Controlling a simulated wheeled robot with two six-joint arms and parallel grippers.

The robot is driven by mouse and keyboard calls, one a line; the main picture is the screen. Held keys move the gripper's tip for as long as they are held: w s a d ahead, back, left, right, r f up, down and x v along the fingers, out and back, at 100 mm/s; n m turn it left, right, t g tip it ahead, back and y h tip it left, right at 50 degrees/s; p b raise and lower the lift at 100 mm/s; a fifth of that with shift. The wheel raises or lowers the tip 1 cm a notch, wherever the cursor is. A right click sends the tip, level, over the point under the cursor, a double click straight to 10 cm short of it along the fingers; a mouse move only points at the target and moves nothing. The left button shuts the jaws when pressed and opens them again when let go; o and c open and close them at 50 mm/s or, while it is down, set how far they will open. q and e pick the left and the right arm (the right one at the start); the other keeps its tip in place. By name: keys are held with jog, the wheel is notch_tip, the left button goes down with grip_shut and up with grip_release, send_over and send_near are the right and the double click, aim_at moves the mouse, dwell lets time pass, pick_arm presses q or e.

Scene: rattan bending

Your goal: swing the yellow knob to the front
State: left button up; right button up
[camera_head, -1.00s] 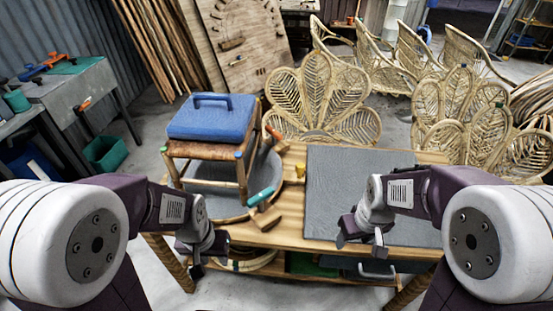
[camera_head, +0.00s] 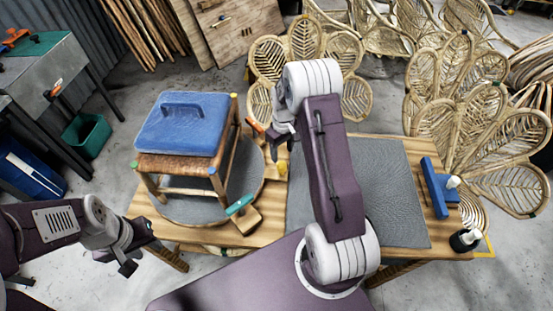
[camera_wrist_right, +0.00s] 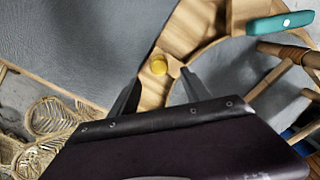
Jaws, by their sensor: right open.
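The yellow knob (camera_head: 282,167) sits on a wooden piece at the right rim of the round grey turntable (camera_head: 240,185). It shows more clearly in the right wrist view (camera_wrist_right: 158,66). A stool (camera_head: 180,165) with coloured leg caps stands on the turntable and bears a blue handled block (camera_head: 184,122). My right gripper (camera_head: 279,143) is beside and over the knob, partly hidden by its own arm. In the right wrist view its open fingers (camera_wrist_right: 158,84) are apart, with the knob just beyond the gap. My left gripper (camera_head: 127,263) hangs off the table's front left; its jaw opening is unclear.
A teal handle (camera_head: 240,205) on a wooden block lies at the turntable's front edge. An orange handle (camera_head: 258,127) is at its far right edge. A grey mat (camera_head: 395,185) covers the middle of the table (camera_head: 155,215). A blue tool (camera_head: 434,187) stands at the right.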

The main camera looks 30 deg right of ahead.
aim_at(281, 164)
notch_tip(281, 164, down, 9)
jog(key=shift+w+d+f+p, duration=0.1)
jog(key=shift+w+p, duration=0.05)
jog(key=shift+p, duration=0.6)
jog(key=shift+w+f, duration=0.1)
jog(key=shift+f, duration=0.1)
grip_shut()
jog(key=shift+r, duration=0.1)
dwell(0.6)
